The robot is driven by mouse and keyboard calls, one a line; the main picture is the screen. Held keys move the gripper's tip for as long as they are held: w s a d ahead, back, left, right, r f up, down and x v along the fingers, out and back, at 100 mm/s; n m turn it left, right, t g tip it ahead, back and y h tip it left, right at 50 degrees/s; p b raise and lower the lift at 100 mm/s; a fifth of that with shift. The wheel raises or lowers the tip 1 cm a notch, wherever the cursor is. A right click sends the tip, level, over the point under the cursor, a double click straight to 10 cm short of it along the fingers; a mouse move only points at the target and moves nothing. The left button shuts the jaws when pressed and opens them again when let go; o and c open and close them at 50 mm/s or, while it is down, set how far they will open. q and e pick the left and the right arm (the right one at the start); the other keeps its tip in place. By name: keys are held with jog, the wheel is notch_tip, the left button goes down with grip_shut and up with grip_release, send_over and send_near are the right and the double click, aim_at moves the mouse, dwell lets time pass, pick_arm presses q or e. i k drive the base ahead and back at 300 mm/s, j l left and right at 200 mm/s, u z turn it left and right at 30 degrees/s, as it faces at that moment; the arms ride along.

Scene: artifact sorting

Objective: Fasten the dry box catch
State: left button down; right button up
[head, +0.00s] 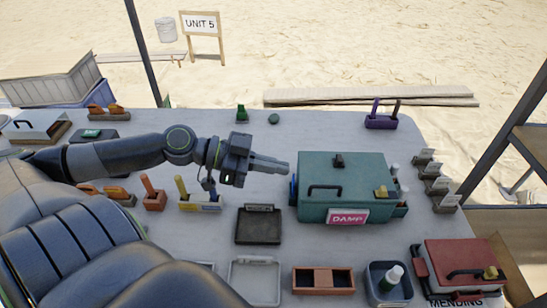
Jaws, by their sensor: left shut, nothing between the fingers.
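No box in view shows a readable DRY label. A teal box (345,165) with a pink DAMP sign (347,217) stands right of the middle. Its lid looks down and carries a dark handle, a small black fitting and a yellow knob (381,191). A pale box (38,126) with a dark handle sits at the far left edge, partly cut off; I cannot make out a label or catch. My left gripper (286,164) is shut and empty, with its tips just left of the teal box's back left corner. My right gripper is out of view.
A red MENDING box (462,267) stands at the front right. A dark tray (258,226), a white tray (254,281), a brown divided tray (323,281) and a blue bin (388,284) lie in front. Label holders line the right edge. The table's back middle is mostly clear.

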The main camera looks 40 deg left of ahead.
aim_at(382, 191)
jog(key=k+l, duration=1.2)
jog(key=l, duration=0.1)
